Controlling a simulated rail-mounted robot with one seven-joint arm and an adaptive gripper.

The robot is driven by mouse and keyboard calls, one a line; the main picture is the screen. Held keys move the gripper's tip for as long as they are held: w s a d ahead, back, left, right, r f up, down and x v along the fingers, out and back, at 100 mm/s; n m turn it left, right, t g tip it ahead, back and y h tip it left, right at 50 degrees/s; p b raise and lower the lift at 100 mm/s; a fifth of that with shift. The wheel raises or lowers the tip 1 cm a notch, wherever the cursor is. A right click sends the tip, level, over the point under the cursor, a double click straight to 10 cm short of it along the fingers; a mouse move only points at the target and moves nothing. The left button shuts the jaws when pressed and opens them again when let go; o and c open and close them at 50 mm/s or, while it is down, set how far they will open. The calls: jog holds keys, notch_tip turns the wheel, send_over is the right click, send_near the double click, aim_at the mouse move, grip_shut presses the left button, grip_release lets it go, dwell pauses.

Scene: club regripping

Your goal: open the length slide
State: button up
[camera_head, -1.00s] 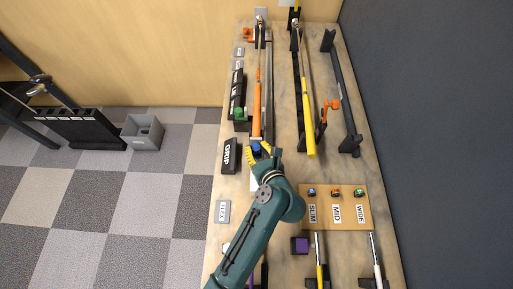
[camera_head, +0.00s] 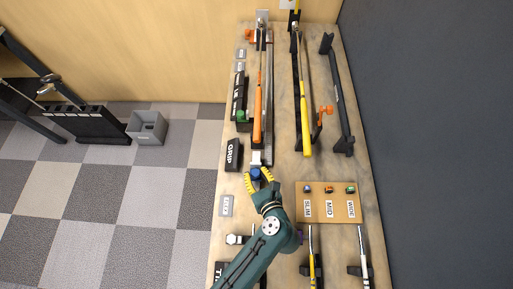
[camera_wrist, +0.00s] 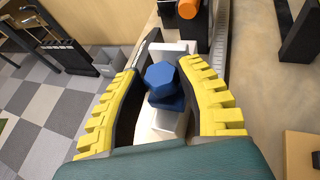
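The length slide is a long grey rail (camera_head: 269,105) on the bench, with a pale end block (camera_head: 257,158) at its near end. A blue faceted knob (camera_head: 256,174) sits at this near end; it also shows in the wrist view (camera_wrist: 161,78). My gripper (camera_head: 261,175) has its yellow ribbed fingers on both sides of the knob, close against it. In the wrist view, the fingers (camera_wrist: 165,75) flank the knob, with the pale block beneath. An orange-gripped club (camera_head: 258,115) lies along the rail. The finger contact faces are partly hidden.
A black GRIP box (camera_head: 233,155) stands left of the slide. A yellow-gripped club (camera_head: 306,130) lies to the right. A wooden SLIM/MID/WIDE board (camera_head: 328,214) is at the near right. Bare bench (camera_head: 285,165) lies between slide and board.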

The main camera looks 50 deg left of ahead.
jog(key=o, duration=0.3)
jog(key=shift+r, duration=0.1)
jog(key=v, duration=1.2)
